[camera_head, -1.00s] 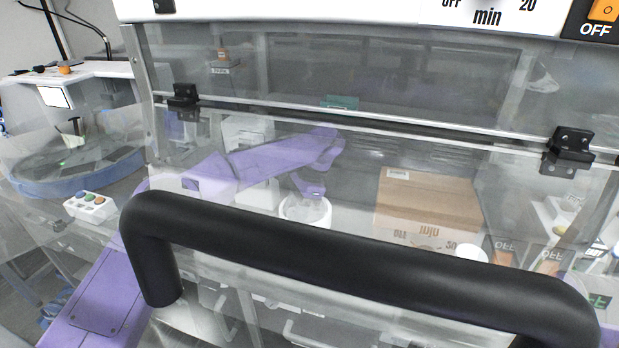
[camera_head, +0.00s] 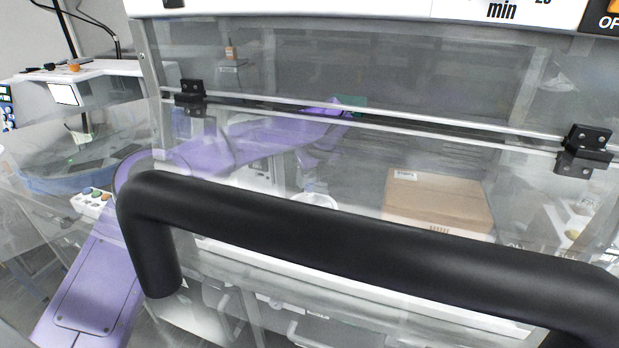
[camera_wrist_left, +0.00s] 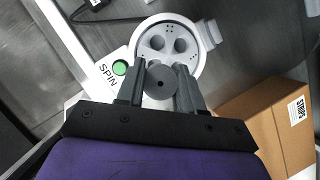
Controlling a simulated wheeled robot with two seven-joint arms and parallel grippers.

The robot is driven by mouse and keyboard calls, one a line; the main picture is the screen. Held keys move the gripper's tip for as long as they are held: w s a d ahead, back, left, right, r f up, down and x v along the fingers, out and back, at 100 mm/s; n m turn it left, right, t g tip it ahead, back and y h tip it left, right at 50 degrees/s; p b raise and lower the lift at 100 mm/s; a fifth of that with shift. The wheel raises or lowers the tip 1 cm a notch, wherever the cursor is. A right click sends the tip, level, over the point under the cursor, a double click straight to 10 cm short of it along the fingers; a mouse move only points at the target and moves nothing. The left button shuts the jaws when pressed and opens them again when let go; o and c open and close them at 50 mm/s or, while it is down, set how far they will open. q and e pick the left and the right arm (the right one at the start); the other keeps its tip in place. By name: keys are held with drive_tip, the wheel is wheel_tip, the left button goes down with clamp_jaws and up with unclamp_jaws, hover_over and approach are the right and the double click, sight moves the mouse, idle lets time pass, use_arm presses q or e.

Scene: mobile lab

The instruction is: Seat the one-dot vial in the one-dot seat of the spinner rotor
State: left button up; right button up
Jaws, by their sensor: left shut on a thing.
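In the left wrist view my left gripper (camera_wrist_left: 161,84) is shut on a grey, round-topped vial (camera_wrist_left: 160,79) with a small dark spot in its centre. I cannot read its dot mark. The spinner rotor (camera_wrist_left: 192,58) is a pale round disc with two dark holes and small dots, just beyond the fingertips. The vial overlaps its near edge in the picture, and any seats there are hidden. I cannot tell the vial's height above it. In the head view my purple left arm reaches behind the clear pane; the fingertips are not clear there.
A green SPIN button (camera_wrist_left: 119,67) is beside the rotor. A cardboard box (camera_head: 437,203) stands at the right. A clear pane with a thick black handle (camera_head: 330,235) crosses the head view. A white round container (camera_head: 314,200) shows partly behind the handle.

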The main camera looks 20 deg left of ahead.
use_arm(q)
drive_tip(key=shift+f+b, duration=2.2)
drive_tip(key=shift+f, duration=0.8)
drive_tip(key=shift+r, duration=0.1)
drive_tip(key=shift+f+b, duration=1.55)
drive_tip(key=shift+f, duration=0.25)
drive_tip(key=o, duration=1.1)
drive_tip(key=v, duration=1.1)
drive_tip(key=shift+b, duration=0.3)
drive_tip(key=shift+s+f, duration=0.1)
drive_tip(key=shift+s, duration=0.05)
